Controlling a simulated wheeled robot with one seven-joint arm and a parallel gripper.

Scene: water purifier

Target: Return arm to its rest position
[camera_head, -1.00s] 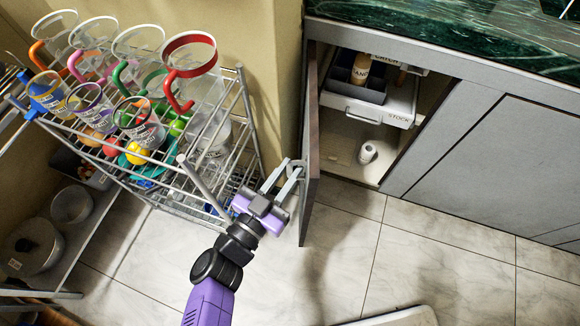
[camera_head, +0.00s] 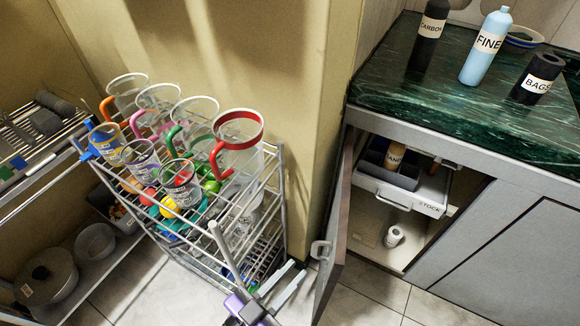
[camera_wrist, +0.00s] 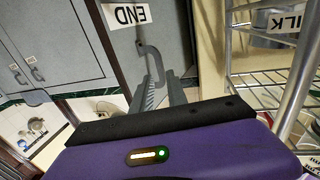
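My gripper (camera_head: 297,270) is at the lower middle of the head view, between the wire rack and the open cabinet door (camera_head: 335,245). Its two grey fingers are apart with nothing between them. The door's handle (camera_head: 320,250) is just beyond the fingertips, and a small gap seems to separate them. Most of my arm is out of the head view.
The wire rack (camera_head: 283,200) with several pitchers and cups stands close on the left. The cabinet holds a STOCK drawer (camera_head: 410,195) and a white roll (camera_head: 394,236). Bottles labelled CARBON (camera_head: 428,35), FINE (camera_head: 487,45) and BAGS (camera_head: 537,80) stand on the green counter (camera_head: 450,105).

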